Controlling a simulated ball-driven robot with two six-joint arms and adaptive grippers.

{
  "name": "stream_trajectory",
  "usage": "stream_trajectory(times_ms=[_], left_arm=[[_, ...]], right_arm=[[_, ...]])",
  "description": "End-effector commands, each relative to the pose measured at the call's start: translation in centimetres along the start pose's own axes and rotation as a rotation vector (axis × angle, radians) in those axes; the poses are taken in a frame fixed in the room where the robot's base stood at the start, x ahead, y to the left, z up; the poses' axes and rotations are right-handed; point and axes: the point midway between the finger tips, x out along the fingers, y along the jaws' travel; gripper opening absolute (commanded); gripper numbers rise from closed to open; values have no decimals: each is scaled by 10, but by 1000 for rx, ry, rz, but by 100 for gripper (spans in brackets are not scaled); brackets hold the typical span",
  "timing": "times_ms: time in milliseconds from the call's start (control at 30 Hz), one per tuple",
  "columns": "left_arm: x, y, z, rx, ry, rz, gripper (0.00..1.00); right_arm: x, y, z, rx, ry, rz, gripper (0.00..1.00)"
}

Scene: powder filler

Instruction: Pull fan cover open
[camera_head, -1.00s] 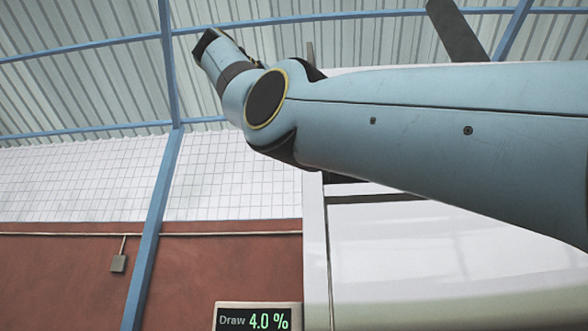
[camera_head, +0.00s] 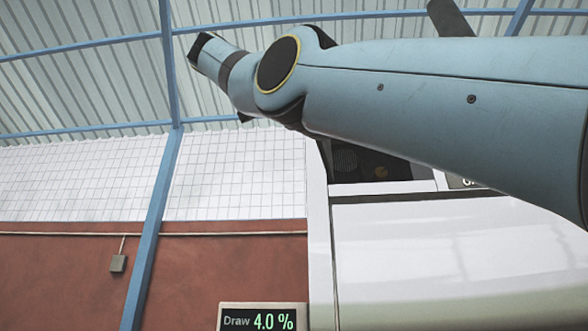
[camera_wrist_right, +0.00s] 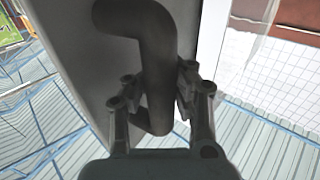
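My right gripper (camera_wrist_right: 160,95) shows in the right wrist view, its two fingers closed in on either side of a dark grey bent handle bar (camera_wrist_right: 150,40). The handle stands out from a pale grey panel (camera_wrist_right: 85,60), which looks like the fan cover. The far contact faces of the fingers are partly hidden by the bar. In the head view my right arm crosses from the right to the upper left, its gripper out of sight. The fan cover cannot be made out clearly there. My left gripper is not in view.
The white machine body (camera_head: 450,250) fills the lower right, with a dark recessed panel (camera_head: 375,165) just under my arm. A blue post (camera_head: 155,230) and brick wall (camera_head: 60,275) stand to the left.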

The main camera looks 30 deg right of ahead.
Motion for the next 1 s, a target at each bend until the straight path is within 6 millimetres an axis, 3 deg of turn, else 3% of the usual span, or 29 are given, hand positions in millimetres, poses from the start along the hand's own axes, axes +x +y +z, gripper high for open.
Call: stream_trajectory(times_ms=[33,267,1000], left_arm=[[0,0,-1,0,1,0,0],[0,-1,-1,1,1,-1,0],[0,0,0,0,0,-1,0]], right_arm=[[-2,1,-2,3,3,-2,19],[0,0,0,-1,0,0,49],[1,-1,3,-1,-4,-36,50]])
